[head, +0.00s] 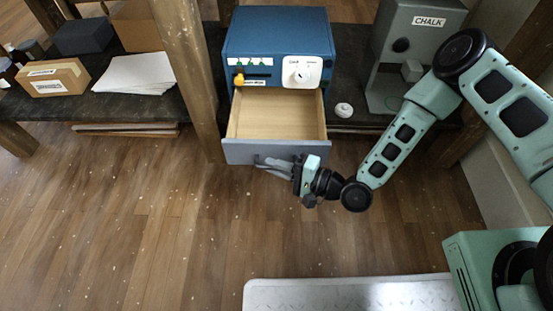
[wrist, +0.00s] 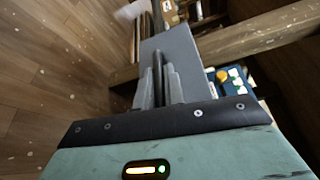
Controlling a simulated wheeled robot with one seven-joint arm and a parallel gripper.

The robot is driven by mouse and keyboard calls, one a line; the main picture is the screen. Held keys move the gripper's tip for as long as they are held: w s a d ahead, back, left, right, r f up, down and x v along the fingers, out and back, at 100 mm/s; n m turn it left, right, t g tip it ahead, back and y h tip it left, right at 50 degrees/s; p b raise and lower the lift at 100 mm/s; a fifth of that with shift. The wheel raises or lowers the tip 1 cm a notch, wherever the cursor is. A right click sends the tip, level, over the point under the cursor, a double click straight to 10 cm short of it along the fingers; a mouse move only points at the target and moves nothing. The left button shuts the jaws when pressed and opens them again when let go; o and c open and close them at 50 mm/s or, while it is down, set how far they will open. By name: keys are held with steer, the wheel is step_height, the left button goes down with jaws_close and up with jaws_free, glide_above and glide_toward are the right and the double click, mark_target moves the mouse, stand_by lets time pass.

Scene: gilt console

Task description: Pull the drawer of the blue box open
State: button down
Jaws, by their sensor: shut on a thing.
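The blue box (head: 278,32) stands on the dark shelf, with a yellow knob and a white dial panel on its front. Its drawer (head: 275,115) is pulled well out, and the pale wooden inside looks empty. The drawer has a grey front (head: 240,153). My gripper (head: 270,163) is at the drawer front, shut on the drawer's handle, which the fingers mostly hide. In the wrist view the fingers (wrist: 160,85) close around a dark bar against the grey drawer front (wrist: 178,48). Part of the blue box (wrist: 237,80) shows beyond it.
A grey chalk machine (head: 410,45) stands right of the box, with a small white round thing (head: 344,109) between them. A wooden post (head: 186,70) is close on the left. Paper (head: 135,75) and a cardboard box (head: 52,78) lie farther left. The floor before the drawer is clear.

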steer(key=c, duration=1.5)
jaws_free()
steer(key=p+v, duration=0.4)
steer(key=v, duration=1.3)
steer(key=shift+d+p, duration=0.2)
steer(key=shift+p, duration=0.2)
